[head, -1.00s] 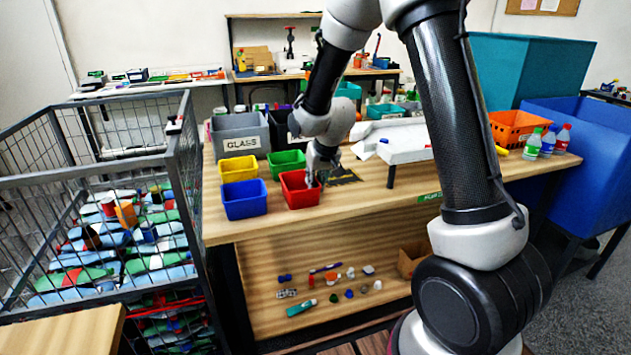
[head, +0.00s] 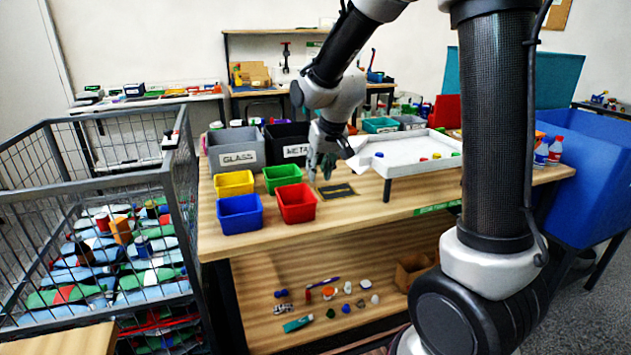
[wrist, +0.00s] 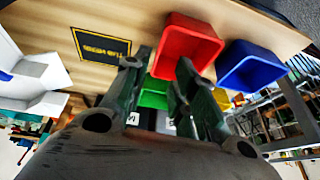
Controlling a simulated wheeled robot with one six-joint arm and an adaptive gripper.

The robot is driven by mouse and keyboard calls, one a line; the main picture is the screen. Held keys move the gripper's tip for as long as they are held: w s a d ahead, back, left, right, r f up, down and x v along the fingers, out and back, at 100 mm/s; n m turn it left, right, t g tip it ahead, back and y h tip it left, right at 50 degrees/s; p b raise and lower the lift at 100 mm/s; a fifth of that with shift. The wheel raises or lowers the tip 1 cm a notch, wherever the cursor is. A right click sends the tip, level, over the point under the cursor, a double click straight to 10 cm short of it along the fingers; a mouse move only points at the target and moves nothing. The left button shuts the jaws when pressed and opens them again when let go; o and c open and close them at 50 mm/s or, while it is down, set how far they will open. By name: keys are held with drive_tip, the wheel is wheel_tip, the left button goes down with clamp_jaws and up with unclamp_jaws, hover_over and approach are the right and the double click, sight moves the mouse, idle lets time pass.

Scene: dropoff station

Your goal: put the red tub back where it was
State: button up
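The red tub (head: 297,204) stands upright and empty on the wooden table, right of the blue tub (head: 240,213) and in front of the green tub (head: 282,178). The red tub also shows in the wrist view (wrist: 190,43), beyond my fingertips. My gripper (head: 318,172) is above the table, behind and to the right of the red tub, apart from it. In the wrist view its two fingers (wrist: 158,68) are spread with nothing between them. A dark mat with a yellow border and lettering (head: 338,191) lies bare on the table right of the red tub.
A yellow tub (head: 234,183) stands behind the blue one. Behind are a grey GLASS bin (head: 236,148) and a black METAL bin (head: 287,143). A raised white tray (head: 410,155) with small items stands right of my gripper. A wire cage (head: 90,190) is at the left.

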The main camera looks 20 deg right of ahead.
drive_tip(key=s+d+r, duration=0.3)
drive_tip(key=s+r, duration=0.2)
drive_tip(key=s, duration=0.2)
drive_tip(key=s+d+r, duration=0.3)
drive_tip(key=s+r, duration=0.1)
drive_tip(key=s, duration=0.4)
drive_tip(key=s+d, duration=0.3)
drive_tip(key=s, duration=1.1)
drive_tip(key=shift+s+d+r+h, duration=0.2)
drive_tip(key=shift+d+r+h, duration=0.05)
drive_tip(key=shift+r+h, duration=0.15)
